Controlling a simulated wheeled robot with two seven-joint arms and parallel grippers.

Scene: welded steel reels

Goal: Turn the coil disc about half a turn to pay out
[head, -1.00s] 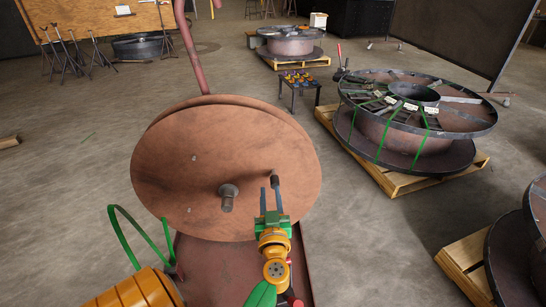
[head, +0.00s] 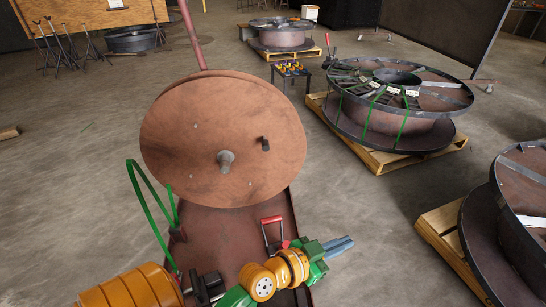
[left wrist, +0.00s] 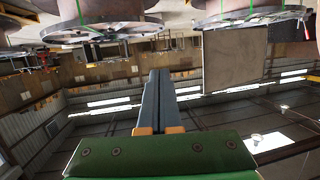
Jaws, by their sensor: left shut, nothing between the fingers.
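The coil disc (head: 190,105) is a rust-brown round plate standing tilted on a dark red steel frame (head: 228,240). A grey hub bolt (head: 226,160) sticks out near its middle. A short dark peg handle (head: 265,144) stands out from its face, right of the hub and slightly higher. My left gripper (head: 343,245) is below and right of the disc, pointing right, well apart from the peg. Its fingers are shut together and empty, as the left wrist view also shows (left wrist: 158,105). My right gripper is out of view.
A green loop (head: 150,200) rises left of the frame, and a red handle (head: 272,222) stands behind my left wrist. Strapped reels on pallets (head: 385,165) stand to the right, one partly cut off (head: 478,230). A small table (head: 290,76) stands behind.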

